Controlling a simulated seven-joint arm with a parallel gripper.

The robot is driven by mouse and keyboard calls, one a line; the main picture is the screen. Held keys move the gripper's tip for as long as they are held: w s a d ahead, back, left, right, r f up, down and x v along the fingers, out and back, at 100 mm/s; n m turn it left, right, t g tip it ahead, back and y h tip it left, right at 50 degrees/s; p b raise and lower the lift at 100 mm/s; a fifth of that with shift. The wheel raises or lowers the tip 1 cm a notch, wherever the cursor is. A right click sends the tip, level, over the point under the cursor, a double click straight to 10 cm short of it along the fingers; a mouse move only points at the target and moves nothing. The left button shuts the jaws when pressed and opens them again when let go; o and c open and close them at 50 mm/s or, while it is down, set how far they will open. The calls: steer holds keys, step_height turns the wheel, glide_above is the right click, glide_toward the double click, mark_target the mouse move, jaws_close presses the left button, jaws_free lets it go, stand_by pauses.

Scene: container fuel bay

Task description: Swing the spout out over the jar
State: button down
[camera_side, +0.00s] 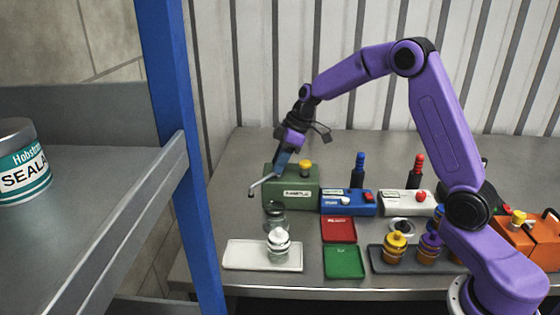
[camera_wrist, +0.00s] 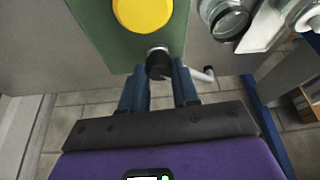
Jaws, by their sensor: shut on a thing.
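The green dispenser box (camera_side: 292,188) stands at the back left of the bench, with a yellow knob (camera_side: 305,168) on top; both also show in the wrist view. The thin metal spout (camera_side: 263,182) sticks out from the box's left side, its tip bent down left of the open glass jar (camera_side: 275,222). In the wrist view the spout (camera_wrist: 204,74) reaches right from a black cap (camera_wrist: 159,65), and the jar (camera_wrist: 226,18) is apart from its tip. My gripper (camera_wrist: 160,78) is shut on the spout at this cap; the exact contact is partly hidden.
A white tray (camera_side: 240,255) in front holds a stoppered jar (camera_side: 278,245). Blue (camera_side: 347,203) and white (camera_side: 398,203) boxes stand right of the green one. Red (camera_side: 338,230) and green (camera_side: 344,262) pads lie in front. A blue post (camera_side: 185,150) rises at left.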

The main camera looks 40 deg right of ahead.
steer(key=n, duration=0.2)
steer(key=n+g, duration=0.1)
steer(key=n, duration=0.1)
steer(key=shift+w+g+y, duration=0.1)
steer(key=shift+g+y, duration=0.2)
steer(key=shift+d+n+g, duration=0.1)
steer(key=shift+n+g, duration=0.5)
steer(key=shift+n, duration=1.2)
steer(key=c, duration=0.8)
jaws_free()
steer(key=shift+w+r, duration=0.1)
steer(key=v, duration=1.7)
steer(key=shift+d, duration=0.3)
